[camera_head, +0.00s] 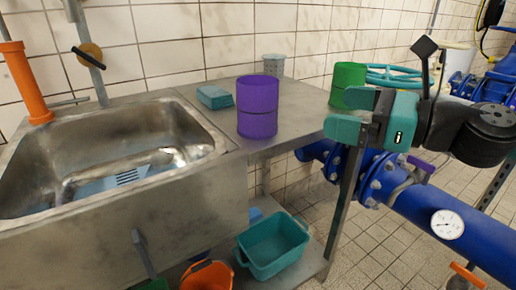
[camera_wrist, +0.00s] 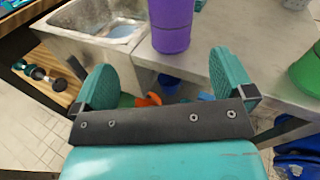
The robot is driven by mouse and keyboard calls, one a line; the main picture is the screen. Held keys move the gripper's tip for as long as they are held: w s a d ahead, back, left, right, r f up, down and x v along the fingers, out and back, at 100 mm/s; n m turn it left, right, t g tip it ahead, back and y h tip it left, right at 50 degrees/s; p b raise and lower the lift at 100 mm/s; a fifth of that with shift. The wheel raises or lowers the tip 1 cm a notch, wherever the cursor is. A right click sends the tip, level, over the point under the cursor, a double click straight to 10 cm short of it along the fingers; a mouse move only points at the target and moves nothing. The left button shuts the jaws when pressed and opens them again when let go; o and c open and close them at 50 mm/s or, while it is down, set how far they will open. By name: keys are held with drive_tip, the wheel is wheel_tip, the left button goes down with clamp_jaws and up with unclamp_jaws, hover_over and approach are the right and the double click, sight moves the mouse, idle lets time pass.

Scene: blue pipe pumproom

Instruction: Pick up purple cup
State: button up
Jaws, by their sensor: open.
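The purple cup (camera_head: 257,106) stands upright on the metal counter (camera_head: 214,92), just right of the sink. In the wrist view the purple cup (camera_wrist: 170,26) shows at the top, ahead of the fingers and cut by the frame edge. My gripper (camera_head: 348,116) has teal fingers and is at the counter's right end, to the right of the cup and apart from it. In the wrist view my gripper (camera_wrist: 160,80) is open, with nothing between its fingers.
A green cup (camera_head: 347,84) stands behind my gripper. A teal sponge-like block (camera_head: 215,97) and a grey cup (camera_head: 273,65) are on the counter. The sink (camera_head: 110,150) is left. A teal bin (camera_head: 272,245) sits below. Blue pipes (camera_head: 430,205) run at right.

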sight(275, 97)
drive_tip(key=shift+m+t, duration=0.4)
drive_tip(key=shift+m, duration=0.5)
drive_tip(key=p+x, duration=0.2)
drive_tip(key=x, duration=0.1)
drive_tip(key=p+x, duration=0.3)
drive_tip(key=x, duration=0.1)
drive_tip(key=w+p+x, duration=0.1)
drive_tip(key=p+x, duration=0.2)
drive_tip(key=x, duration=0.1)
drive_tip(key=shift+d+f, duration=0.35)
drive_tip(key=shift+d, duration=0.05)
drive_tip(key=shift+p+x, duration=0.6)
drive_tip(key=shift+x, duration=2.55)
drive_tip(key=shift+f, duration=0.1)
drive_tip(key=shift+s, duration=0.1)
drive_tip(key=shift+c, duration=0.5)
drive_tip(key=c, duration=0.7)
